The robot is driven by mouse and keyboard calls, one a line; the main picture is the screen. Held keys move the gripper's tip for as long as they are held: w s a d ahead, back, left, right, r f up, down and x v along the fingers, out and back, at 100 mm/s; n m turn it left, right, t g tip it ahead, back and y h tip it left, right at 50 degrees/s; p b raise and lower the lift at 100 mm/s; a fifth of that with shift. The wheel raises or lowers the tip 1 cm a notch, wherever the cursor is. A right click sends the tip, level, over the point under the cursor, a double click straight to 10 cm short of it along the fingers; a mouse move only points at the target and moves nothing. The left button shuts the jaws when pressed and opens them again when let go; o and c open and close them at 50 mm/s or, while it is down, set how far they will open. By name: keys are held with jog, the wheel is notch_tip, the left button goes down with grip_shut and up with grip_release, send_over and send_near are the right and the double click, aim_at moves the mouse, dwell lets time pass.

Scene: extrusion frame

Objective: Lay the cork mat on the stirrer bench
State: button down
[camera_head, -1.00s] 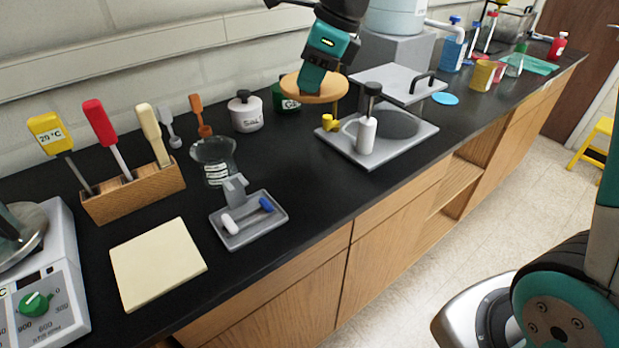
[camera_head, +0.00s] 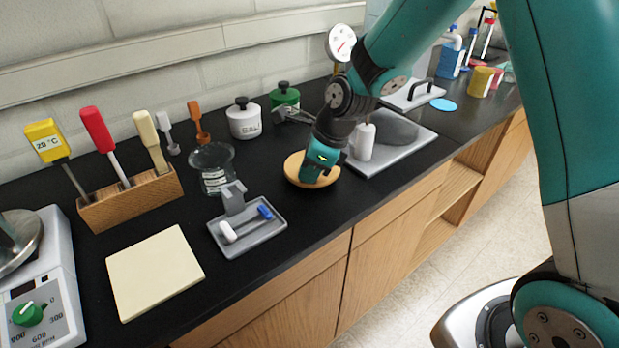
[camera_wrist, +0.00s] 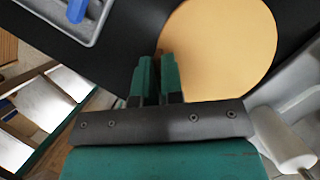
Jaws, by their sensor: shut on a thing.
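The cork mat (camera_head: 297,173) is a round tan disc, flat and roughly level. It is at or just above the black bench top (camera_head: 262,215), between the grey tray and the grey plate; I cannot tell if it touches. It fills the upper right of the wrist view (camera_wrist: 225,45). My gripper (camera_head: 316,174) is shut on the near rim of the mat. Its two fingers (camera_wrist: 158,75) show in the wrist view, with the mat's edge at their tips. The gripper hides part of the mat in the head view. A stirrer (camera_head: 38,285) with a green knob stands at the far left.
A grey tray (camera_head: 262,238) with a white and a blue stir bar lies left of the mat. A glass beaker (camera_head: 212,168) stands behind the tray. A grey plate (camera_head: 405,148) with a white bottle (camera_head: 365,142) is close on the right. A cream pad (camera_head: 155,272) lies front left.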

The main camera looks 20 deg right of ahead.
jog(key=shift+f, duration=1.3)
jog(key=shift+f, duration=0.1)
jog(key=c, duration=1.3)
grip_release()
jog(key=shift+o, duration=0.2)
jog(key=v, duration=1.2)
jog(key=s+a+r+n, duration=0.2)
jog(key=s+n, duration=0.5)
jog(key=n, duration=0.3)
jog(key=s+a+r+n+g, duration=0.1)
jog(key=s+a+r+n, duration=0.1)
jog(key=s+n, duration=0.6)
jog(key=s+a+r+n+g, duration=0.1)
jog(key=s+a+r+n, duration=0.1)
jog(key=s+n, duration=0.6)
jog(key=shift+a+n+b, duration=0.3)
jog(key=shift+a+n, duration=0.1)
jog(key=shift+n, duration=1.9)
